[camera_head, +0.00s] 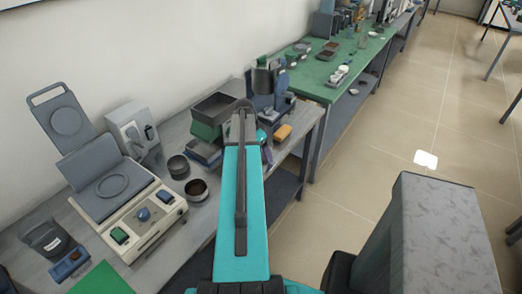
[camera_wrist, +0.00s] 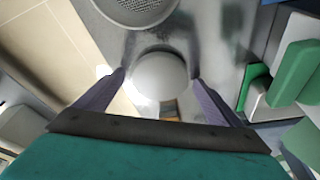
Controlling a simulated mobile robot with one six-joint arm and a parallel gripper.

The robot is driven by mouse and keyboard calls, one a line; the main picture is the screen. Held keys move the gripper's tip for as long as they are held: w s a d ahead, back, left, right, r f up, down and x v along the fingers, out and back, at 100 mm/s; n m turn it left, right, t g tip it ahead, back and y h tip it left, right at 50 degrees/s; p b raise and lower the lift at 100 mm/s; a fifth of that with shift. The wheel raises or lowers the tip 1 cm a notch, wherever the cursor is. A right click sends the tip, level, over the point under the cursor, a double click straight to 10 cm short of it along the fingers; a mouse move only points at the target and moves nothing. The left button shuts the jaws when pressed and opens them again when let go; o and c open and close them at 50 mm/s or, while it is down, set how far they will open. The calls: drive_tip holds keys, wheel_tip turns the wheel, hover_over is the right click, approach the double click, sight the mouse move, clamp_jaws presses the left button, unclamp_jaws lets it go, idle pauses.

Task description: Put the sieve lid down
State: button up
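The sieve lid (camera_wrist: 161,76) is a pale grey, round, smooth piece in the middle of the wrist view. My gripper (camera_wrist: 160,70) has one purple finger on each side of it, and both fingers appear to meet its edges. In the head view my teal arm hides the lid and most of the gripper; only a bit of a purple finger shows beside the arm, over the bench's right part. How high the lid is above the surface below I cannot tell.
A round mesh sieve (camera_wrist: 135,8) shows at the wrist view's top edge. A green-topped bench (camera_head: 310,78) stands beyond.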

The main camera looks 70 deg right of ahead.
drive_tip(key=shift+r, duration=0.1)
drive_tip(key=b+v, duration=0.2)
drive_tip(key=v, duration=1)
idle(0.6)
drive_tip(key=shift+r, duration=0.1)
idle(0.6)
